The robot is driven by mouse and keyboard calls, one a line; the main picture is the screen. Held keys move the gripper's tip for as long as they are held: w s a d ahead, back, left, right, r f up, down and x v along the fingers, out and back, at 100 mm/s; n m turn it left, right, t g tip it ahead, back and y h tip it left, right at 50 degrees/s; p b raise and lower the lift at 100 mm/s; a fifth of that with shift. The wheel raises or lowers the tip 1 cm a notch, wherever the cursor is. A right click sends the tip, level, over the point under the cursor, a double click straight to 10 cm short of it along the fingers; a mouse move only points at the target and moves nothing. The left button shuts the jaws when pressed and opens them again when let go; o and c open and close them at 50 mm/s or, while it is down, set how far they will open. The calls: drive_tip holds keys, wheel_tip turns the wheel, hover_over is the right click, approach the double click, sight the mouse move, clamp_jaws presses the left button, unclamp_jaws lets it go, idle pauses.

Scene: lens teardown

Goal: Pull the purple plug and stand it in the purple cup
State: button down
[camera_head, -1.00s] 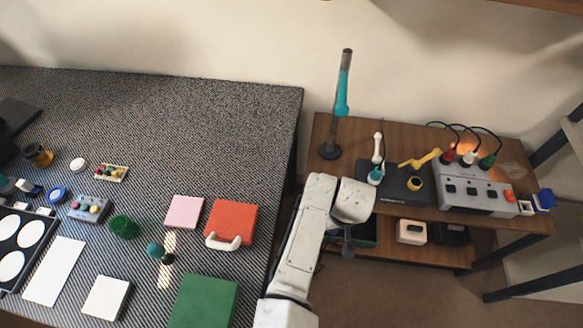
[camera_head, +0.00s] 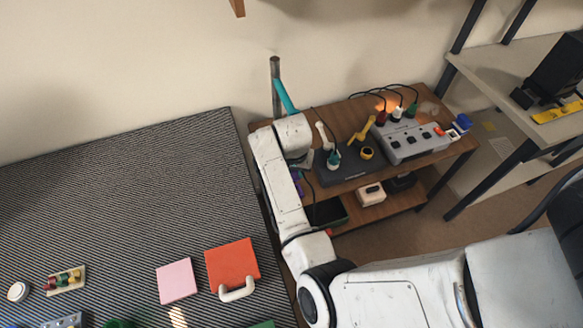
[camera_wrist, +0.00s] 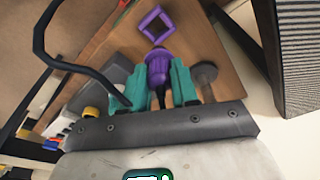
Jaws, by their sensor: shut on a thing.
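The purple plug (camera_wrist: 158,60) is held between the teal fingers of my gripper (camera_wrist: 159,78), in the middle of the wrist view. A dark cable end shows below it between the fingers. A purple square-rimmed cup (camera_wrist: 156,25) stands on the wooden shelf just beyond the plug, and its opening shows. From this angle I cannot tell whether plug and cup touch. In the head view my arm hides most of the gripper; small purple patches (camera_head: 297,176) show under the wrist at the left end of the shelf unit, and I cannot tell which part they are.
The grey socket box (camera_head: 410,140) with several cabled plugs stands at the shelf's right. A dark base (camera_head: 345,165) with a yellow lever lies in the middle. The striped table (camera_head: 130,200) lies left.

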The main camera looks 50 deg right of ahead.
drive_tip(key=shift+f+b, duration=2.5)
drive_tip(key=shift+f, duration=0.2)
drive_tip(key=shift+a+p, duration=0.1)
drive_tip(key=shift+p, duration=0.3)
drive_tip(key=shift+f+b, duration=0.75)
drive_tip(key=shift+f, duration=0.75)
drive_tip(key=c, duration=0.8)
unclamp_jaws()
